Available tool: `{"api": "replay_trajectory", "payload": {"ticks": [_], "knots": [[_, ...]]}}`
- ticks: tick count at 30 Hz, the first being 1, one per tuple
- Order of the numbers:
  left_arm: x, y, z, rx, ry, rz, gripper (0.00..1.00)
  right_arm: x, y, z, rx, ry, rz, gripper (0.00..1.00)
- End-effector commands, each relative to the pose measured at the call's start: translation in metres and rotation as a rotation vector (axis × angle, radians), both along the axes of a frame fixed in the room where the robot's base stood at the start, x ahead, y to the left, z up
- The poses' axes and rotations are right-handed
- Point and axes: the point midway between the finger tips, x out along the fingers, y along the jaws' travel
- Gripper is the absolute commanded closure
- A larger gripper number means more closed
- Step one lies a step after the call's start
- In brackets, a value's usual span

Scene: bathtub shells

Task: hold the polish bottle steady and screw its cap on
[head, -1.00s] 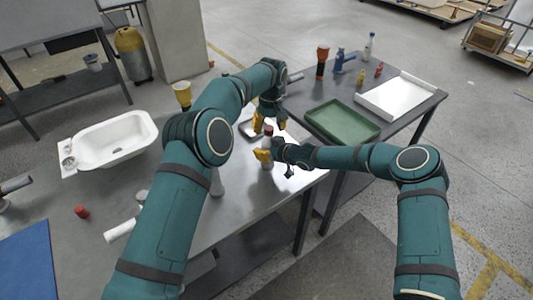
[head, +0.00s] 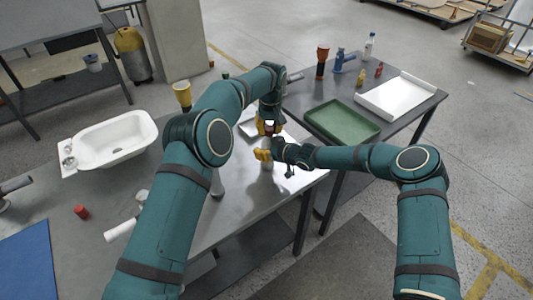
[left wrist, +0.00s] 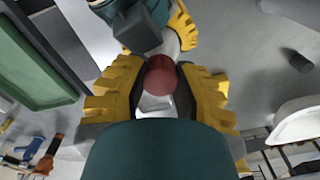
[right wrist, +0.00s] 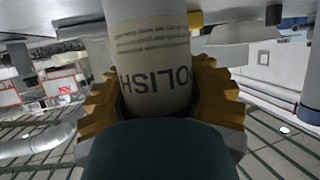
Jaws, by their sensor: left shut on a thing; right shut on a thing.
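The polish bottle (right wrist: 155,70), pale with dark "POLISH" lettering, is between the fingers of my right gripper (right wrist: 158,105), which is shut on it. In the head view the bottle (head: 267,165) stands upright near the table's front right, partly hidden by my right gripper (head: 263,155). The red cap (left wrist: 160,75) is between the yellow fingers of my left gripper (left wrist: 155,95), which is shut on it. In the head view my left gripper (head: 269,128) is directly above the bottle. The contact between cap and bottle neck is hidden.
A white tub (head: 115,138) stands on the table at left. A red piece (head: 81,211) and a blue mat (head: 25,262) lie nearer. A green tray (head: 342,121) and a white tray (head: 397,96) are on the right table.

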Motion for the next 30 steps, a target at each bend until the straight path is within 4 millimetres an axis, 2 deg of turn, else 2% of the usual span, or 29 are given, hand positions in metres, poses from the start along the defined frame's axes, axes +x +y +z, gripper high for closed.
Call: {"api": "replay_trajectory", "payload": {"ticks": [11, 16, 17, 18, 19, 30], "knots": [[0.0, 0.0, -0.0005, 0.012, 0.015, -0.565, 1.0, 0.0002, 0.0002, 0.0007, 0.001, -0.001, 0.0, 1.0], [0.0, 0.0, -0.0005, 0.012, 0.015, -0.588, 1.0, 0.0002, 0.0003, 0.0008, 0.002, -0.001, 0.0, 1.0], [0.0, 0.0, -0.0005, 0.012, 0.015, -0.588, 0.66, 0.0002, 0.0003, 0.0008, 0.002, -0.001, 0.0, 1.0], [-0.0001, -0.0001, -0.0005, 0.012, 0.015, -0.588, 0.52, 0.0002, 0.0003, 0.0008, 0.002, -0.001, 0.0, 1.0], [-0.0001, -0.0001, -0.0005, 0.012, 0.015, -0.587, 0.49, 0.0002, 0.0003, 0.0008, 0.002, -0.001, 0.0, 1.0], [0.0001, -0.0001, 0.003, 0.013, 0.013, -0.586, 0.49, 0.0003, 0.0002, 0.0007, 0.001, -0.001, 0.0, 1.0]]}}
